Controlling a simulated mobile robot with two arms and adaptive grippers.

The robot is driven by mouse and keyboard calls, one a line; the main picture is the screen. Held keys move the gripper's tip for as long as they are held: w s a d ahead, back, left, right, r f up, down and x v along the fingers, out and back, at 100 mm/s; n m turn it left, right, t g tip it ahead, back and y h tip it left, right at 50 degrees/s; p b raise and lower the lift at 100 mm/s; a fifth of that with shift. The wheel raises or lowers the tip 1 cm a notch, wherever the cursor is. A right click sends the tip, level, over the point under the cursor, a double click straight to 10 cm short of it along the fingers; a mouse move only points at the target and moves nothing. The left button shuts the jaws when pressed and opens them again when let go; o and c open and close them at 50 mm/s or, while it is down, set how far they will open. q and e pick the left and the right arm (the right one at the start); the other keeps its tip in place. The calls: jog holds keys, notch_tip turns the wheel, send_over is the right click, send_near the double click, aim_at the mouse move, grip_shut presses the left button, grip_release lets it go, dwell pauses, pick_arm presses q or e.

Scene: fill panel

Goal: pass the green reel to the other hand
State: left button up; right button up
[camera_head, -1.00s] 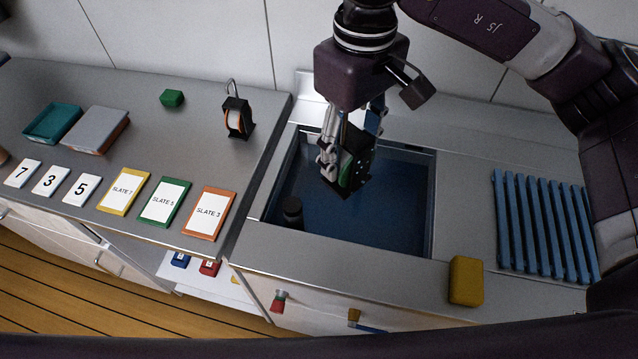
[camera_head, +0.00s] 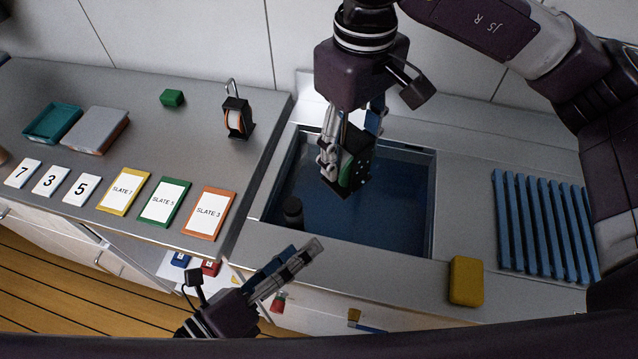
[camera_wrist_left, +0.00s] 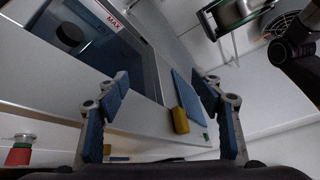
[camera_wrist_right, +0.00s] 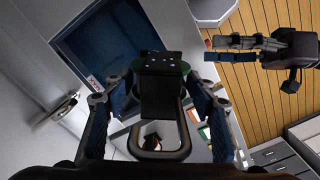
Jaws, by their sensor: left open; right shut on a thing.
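The green reel (camera_head: 346,168) sits in a black holder with a loop handle. My right gripper (camera_head: 352,138) is shut on it and holds it above the sink (camera_head: 433,205). The right wrist view shows the holder (camera_wrist_right: 162,88) between the fingers, with a thin green edge. In the left wrist view the reel (camera_wrist_left: 232,14) is at the top right, beyond the fingers. My left gripper (camera_head: 295,262) is open and empty, in front of the sink's near edge, lower than the reel and apart from it. It also shows in the right wrist view (camera_wrist_right: 235,48).
An orange reel (camera_head: 235,120) in a black holder stands on the left counter, near a green block (camera_head: 172,98). A black round object (camera_head: 292,210) is in the sink's near-left corner. A yellow block (camera_head: 466,280) and blue rack (camera_head: 545,228) lie right. Labelled slates (camera_head: 165,202) lie left.

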aim_at(378, 150)
pick_arm(q)
jog(key=w+d+r+m+h, duration=0.35)
jog(key=w+r+m, duration=0.25)
jog(key=r+m, duration=0.65)
jog(key=shift+m+y, duration=0.35)
jog(key=shift+m, duration=0.1)
jog(key=x, duration=0.8)
jog(key=f+x, duration=0.1)
jog(key=x, duration=0.3)
jog(key=shift+s+d, duration=0.15)
jog(key=shift+d, duration=0.25)
jog(key=shift+c, duration=0.7)
jog(key=c, duration=0.7)
jog(key=shift+s+d, duration=0.1)
jog(key=shift+s, duration=0.05)
grip_shut()
jog(key=shift+g, duration=0.3)
pick_arm(e)
jog(key=shift+w+a, duration=0.1)
